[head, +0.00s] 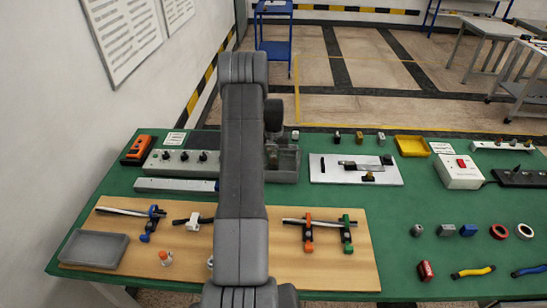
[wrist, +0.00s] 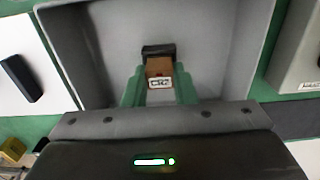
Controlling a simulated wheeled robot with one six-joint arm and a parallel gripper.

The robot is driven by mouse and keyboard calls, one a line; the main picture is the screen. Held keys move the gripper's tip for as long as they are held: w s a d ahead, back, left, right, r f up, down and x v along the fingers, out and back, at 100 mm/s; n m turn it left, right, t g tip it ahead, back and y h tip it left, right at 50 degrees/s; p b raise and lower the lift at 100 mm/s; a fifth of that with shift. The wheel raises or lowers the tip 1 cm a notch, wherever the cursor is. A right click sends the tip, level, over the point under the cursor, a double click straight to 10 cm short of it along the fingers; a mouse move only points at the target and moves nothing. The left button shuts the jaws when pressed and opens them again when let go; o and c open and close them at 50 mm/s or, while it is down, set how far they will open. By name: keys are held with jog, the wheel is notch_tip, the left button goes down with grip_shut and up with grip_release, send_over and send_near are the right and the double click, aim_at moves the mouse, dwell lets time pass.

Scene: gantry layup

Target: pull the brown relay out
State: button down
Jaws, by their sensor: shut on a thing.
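The brown relay (wrist: 159,67), with a white label on its near face, is between the green fingers of my gripper (wrist: 159,84) in the wrist view. My gripper is shut on it. A black block (wrist: 158,50) shows right behind the relay; I cannot tell whether the two are still joined. Both appear against the inside of a grey open box (wrist: 225,40). In the head view the grey box (head: 288,165) stands at the back of the green table, and my arm covers its left part. The relay cannot be made out clearly there.
A grey control box with knobs (head: 180,162) stands left of the grey box. A white board with black parts (head: 330,175) lies to its right. A wooden board (head: 345,268) with clamps lies in front. Bare green table (head: 400,225) shows at the right.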

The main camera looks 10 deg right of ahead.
jog(key=shift+r+p, duration=0.3)
jog(key=shift+r, duration=0.85)
jog(key=shift+r+p, duration=0.4)
jog(key=shift+r, duration=1.2)
